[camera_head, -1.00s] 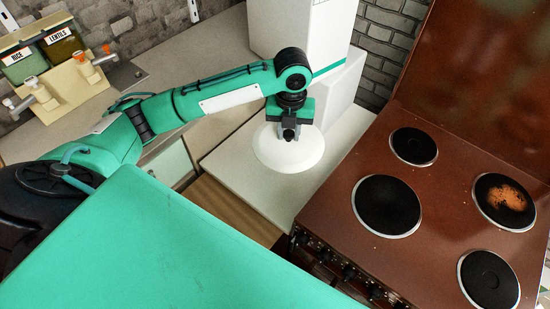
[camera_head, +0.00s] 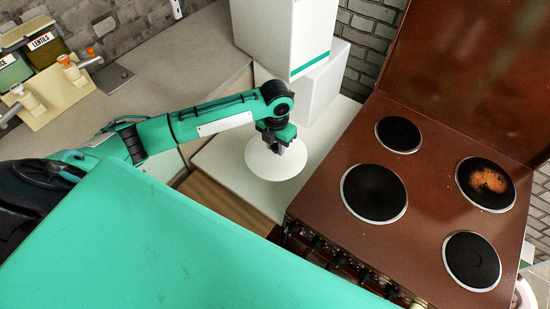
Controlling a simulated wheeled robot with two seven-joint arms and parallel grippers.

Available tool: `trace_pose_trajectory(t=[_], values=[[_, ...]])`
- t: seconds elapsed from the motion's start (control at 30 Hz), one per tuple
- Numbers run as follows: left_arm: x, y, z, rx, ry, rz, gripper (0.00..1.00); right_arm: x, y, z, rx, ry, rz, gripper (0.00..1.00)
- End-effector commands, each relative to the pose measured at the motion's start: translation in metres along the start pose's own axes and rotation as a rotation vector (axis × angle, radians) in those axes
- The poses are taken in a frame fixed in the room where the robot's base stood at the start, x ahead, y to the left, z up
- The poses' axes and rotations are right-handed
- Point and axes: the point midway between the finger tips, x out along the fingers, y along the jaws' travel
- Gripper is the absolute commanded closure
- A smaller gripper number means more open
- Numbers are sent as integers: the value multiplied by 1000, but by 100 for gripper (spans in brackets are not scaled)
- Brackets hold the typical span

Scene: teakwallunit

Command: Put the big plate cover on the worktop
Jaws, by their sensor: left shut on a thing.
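The big plate cover (camera_head: 275,166) is a white round dome, seen from above in the head view. My left gripper (camera_head: 281,145) is shut on its top, pointing down. The cover is over the pale worktop (camera_head: 222,155) between the wooden front and the brown stove. I cannot tell whether its rim touches the worktop, as its underside is hidden. My right gripper is not in view.
A brown stove (camera_head: 330,205) with several black hotplates stands close on the right. White boxes (camera_head: 322,85) stand behind the cover. A dispenser with jars (camera_head: 48,90) is at the upper left. Some worktop is bare left of the cover.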

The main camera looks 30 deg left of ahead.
Motion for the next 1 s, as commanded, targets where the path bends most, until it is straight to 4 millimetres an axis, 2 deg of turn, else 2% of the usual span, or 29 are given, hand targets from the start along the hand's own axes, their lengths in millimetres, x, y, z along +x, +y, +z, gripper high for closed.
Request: trace_pose_trajectory(t=[0.13,0.37,0.6,1.0], values=[[30,0,-1,-1,2,0,99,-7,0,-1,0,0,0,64],[52,0,0,-1,0,1,99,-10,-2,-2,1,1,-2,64],[85,0,0,-2,0,0,99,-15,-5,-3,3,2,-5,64],[92,0,0,-1,-1,1,99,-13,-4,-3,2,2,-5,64]])
